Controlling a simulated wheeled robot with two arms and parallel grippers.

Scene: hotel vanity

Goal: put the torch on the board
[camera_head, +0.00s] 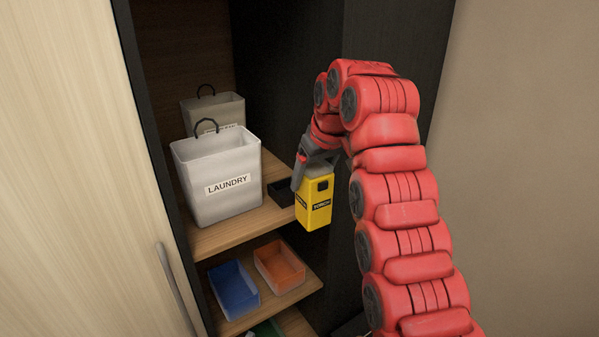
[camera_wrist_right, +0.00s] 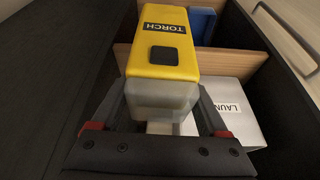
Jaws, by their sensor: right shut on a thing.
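The yellow torch (camera_head: 316,209), a boxy block with a black button and a TORCH label, hangs in my right gripper (camera_head: 318,170). In the right wrist view the two fingers (camera_wrist_right: 158,103) are shut on the pale grey end of the torch (camera_wrist_right: 160,52). The wooden board (camera_head: 232,232) is the upper shelf inside the open cabinet. In the head view the torch shows at the right front of this board, apparently held in the air; the gap to the board is hard to judge. My left gripper is out of view.
A white LAUNDRY bin (camera_head: 216,180) fills the board's left part, with another bin (camera_head: 229,108) behind. A small black tray (camera_head: 282,194) lies beside the torch. A lower shelf holds a blue tray (camera_head: 233,290) and an orange tray (camera_head: 280,268). A dark cabinet wall stands right.

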